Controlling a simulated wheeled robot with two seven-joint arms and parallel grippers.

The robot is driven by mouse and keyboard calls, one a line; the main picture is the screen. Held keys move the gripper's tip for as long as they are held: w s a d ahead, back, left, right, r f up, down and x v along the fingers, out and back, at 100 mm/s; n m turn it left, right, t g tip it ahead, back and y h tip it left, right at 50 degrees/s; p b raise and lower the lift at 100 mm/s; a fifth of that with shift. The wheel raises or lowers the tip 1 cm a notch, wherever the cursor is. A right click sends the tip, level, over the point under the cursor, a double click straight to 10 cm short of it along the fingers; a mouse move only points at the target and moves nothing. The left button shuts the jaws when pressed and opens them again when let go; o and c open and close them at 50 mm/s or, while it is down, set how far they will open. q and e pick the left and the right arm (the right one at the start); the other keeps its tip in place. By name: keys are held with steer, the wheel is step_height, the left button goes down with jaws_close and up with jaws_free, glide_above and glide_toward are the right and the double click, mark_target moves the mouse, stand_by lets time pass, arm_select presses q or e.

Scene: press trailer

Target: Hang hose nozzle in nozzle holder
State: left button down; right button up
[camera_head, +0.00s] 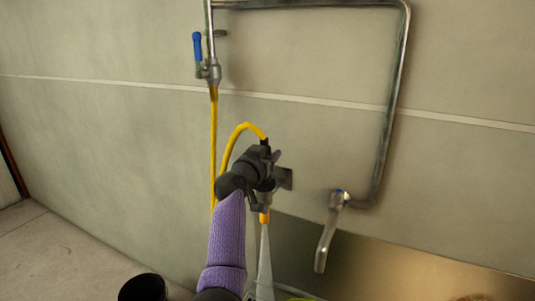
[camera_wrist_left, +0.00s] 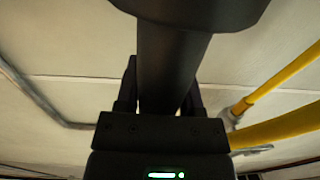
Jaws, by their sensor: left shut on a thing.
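My left gripper (camera_head: 264,168) is at the wall in the middle of the head view. It is shut on the dark hose nozzle (camera_wrist_left: 172,75), which fills the space between the fingers in the left wrist view. A yellow hose (camera_head: 240,128) arches into the top of the dark cluster at the gripper. The grey nozzle holder (camera_head: 285,178) seems to be the small wall bracket just right of the gripper. The gripper partly hides it, and I cannot tell whether the nozzle touches it. An orange tip (camera_head: 265,217) shows below, with a pale cone under it. My right gripper is not in view.
A valve with a blue lever (camera_head: 198,47) feeds the hose at upper left. A metal pipe (camera_head: 398,75) runs down the right to a spout (camera_head: 327,240). A black round object (camera_head: 142,288) is at the bottom left. The wall left of the hose is clear.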

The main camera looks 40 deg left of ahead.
arm_select(q)
steer(key=shift+r, duration=0.1)
steer(key=c, duration=0.6)
jaws_free()
steer(key=o, duration=0.5)
steer(key=shift+c, duration=0.2)
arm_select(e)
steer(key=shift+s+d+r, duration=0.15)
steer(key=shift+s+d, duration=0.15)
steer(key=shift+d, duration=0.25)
